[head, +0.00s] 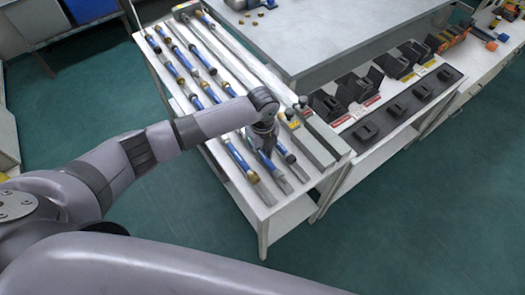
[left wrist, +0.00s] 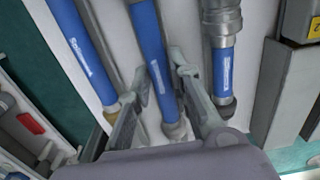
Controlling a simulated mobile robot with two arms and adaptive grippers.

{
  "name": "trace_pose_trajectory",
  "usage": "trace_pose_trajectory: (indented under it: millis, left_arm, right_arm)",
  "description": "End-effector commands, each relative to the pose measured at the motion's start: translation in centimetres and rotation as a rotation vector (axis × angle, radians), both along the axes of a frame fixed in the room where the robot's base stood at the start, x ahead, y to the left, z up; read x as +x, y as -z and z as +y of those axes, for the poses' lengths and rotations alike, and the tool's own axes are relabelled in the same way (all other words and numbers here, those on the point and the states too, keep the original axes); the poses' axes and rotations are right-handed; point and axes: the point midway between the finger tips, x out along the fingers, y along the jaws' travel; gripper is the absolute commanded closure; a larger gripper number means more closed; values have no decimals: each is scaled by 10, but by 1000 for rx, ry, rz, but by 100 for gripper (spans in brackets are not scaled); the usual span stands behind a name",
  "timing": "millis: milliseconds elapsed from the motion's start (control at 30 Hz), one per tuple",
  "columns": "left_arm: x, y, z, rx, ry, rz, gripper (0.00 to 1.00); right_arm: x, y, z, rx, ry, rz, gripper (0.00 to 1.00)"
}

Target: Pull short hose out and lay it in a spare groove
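Several short blue hoses with metal and brass ends lie in rows on the white rack table (head: 262,222), between thin grey rails. My left gripper (head: 265,135) is over the front part of the rack. In the left wrist view, the left gripper's two fingers (left wrist: 160,85) stand apart, one on each side of a blue hose (left wrist: 153,50) with a metal end. Small gaps show beside it, so the fingers look open. Another blue hose (left wrist: 82,50) lies to the left and one with a dark end (left wrist: 223,75) to the right. My right gripper is not in view.
Grey box-like blocks (head: 310,145) line the rack's right side. Beyond them is a bench with black holders (head: 365,130). A large grey table (head: 310,30) stands behind. Open green floor (head: 400,210) lies to the front right.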

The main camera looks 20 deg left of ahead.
Motion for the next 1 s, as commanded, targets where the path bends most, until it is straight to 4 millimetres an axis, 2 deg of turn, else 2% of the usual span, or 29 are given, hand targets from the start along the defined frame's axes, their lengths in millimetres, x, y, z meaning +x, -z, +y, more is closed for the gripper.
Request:
trace_pose_trajectory:
  millis: [267,633,767,1000]
  left_arm:
    - [0,0,0,0,0,0,61]
    - [0,-3,0,0,0,1,60]
    - [1,-20,0,0,2,-2,60]
    - [1,-71,0,-2,1,-4,60]
  right_arm:
    - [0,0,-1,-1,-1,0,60]
    - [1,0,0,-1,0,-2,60]
    - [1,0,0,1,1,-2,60]
    - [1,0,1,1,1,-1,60]
